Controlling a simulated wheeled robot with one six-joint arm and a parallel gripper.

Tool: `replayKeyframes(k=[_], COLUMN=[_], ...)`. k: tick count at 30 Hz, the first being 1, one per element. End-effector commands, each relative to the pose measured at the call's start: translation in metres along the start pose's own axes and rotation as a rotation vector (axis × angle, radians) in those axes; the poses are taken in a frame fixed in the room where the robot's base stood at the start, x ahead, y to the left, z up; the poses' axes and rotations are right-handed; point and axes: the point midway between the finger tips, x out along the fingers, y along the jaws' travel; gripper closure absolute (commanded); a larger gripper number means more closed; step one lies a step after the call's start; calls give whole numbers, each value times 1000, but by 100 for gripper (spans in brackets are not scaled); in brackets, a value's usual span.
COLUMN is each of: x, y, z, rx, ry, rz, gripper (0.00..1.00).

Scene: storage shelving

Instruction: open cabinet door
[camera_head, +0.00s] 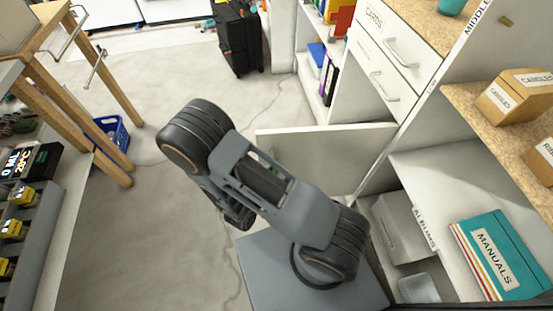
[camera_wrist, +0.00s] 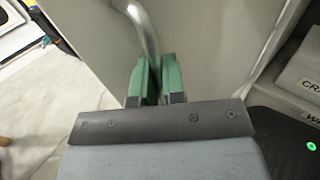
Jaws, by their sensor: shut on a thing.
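The white cabinet door (camera_head: 330,142) stands swung out from the lower part of the shelving, and its top edge shows beyond my arm. In the wrist view the door's face (camera_wrist: 205,35) fills the middle, with a curved metal handle (camera_wrist: 146,32) on it. My gripper (camera_wrist: 156,68) has green fingers close together, shut on the lower end of the handle. In the head view my arm hides most of the gripper and the handle.
Inside the open shelving are a grey box (camera_head: 400,228) and teal manuals (camera_head: 500,255). Drawers (camera_head: 385,60) are above the door. A black suitcase (camera_head: 238,38) stands farther back. Bare floor (camera_head: 190,255) lies left of my arm; a wooden-legged table (camera_head: 115,85) is farther left.

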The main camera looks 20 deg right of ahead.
Motion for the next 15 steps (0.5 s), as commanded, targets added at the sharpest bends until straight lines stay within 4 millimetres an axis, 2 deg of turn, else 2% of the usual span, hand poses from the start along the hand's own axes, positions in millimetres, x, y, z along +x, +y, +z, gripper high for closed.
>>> replayKeyframes(k=[6,15], x=[-7,-8], y=[-2,-2], z=[0,0], rx=[6,6], ry=[0,0], rz=[35,37], gripper=[100,100])
